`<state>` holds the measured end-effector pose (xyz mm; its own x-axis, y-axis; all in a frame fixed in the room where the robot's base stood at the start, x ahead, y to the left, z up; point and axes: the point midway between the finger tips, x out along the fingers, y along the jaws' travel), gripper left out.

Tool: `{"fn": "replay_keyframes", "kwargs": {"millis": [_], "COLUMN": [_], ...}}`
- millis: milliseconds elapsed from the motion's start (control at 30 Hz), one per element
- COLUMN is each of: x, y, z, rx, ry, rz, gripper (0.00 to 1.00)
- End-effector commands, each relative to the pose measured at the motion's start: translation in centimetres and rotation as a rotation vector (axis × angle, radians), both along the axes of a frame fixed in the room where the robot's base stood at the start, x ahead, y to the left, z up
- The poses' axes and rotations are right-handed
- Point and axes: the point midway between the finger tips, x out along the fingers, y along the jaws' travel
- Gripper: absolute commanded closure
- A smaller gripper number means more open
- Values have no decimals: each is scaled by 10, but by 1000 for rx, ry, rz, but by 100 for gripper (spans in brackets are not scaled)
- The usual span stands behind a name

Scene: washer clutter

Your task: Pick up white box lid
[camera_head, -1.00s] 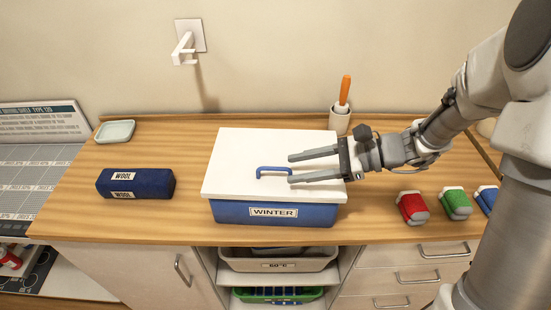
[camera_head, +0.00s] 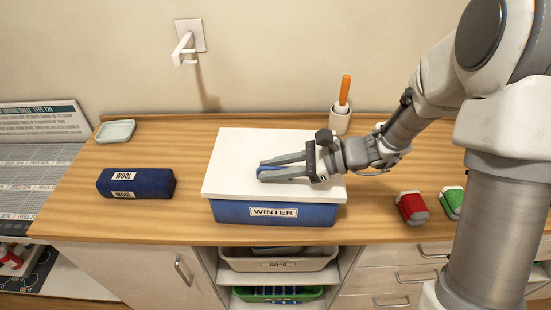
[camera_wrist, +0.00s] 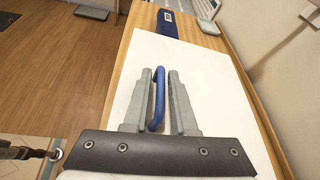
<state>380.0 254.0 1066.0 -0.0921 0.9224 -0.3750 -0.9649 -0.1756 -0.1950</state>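The white box lid (camera_head: 235,165) lies flat on the blue box labelled WINTER (camera_head: 240,212) on the wooden counter. The lid also fills the middle of the wrist view (camera_wrist: 212,82). Its blue handle (camera_wrist: 159,95) stands between the two grey fingers of my gripper (camera_wrist: 160,78), with a narrow gap visible on the right side. In the head view my gripper (camera_head: 261,167) reaches in from the right, low over the lid, and its fingers partly hide the handle. The fingers are apart around the handle, not clearly pressed on it.
A navy WOOL bundle (camera_head: 136,183) and a pale dish (camera_head: 115,131) lie to the left. A cup (camera_head: 340,121) with an orange-handled tool stands behind the lid. Red (camera_head: 411,208) and green (camera_head: 451,203) blocks sit to the right. A wall hook (camera_head: 184,48) is above.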

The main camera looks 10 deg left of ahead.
Motion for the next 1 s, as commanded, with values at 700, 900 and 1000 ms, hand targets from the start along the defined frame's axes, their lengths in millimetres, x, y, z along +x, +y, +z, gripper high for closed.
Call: {"fn": "replay_keyframes", "kwargs": {"millis": [700, 900, 1000], "x": [0, 0, 0], "y": [0, 0, 0], "z": [0, 0, 0], "rx": [0, 0, 0], "ry": [0, 0, 0], "rz": [0, 0, 0], "gripper": [100, 100, 100]}}
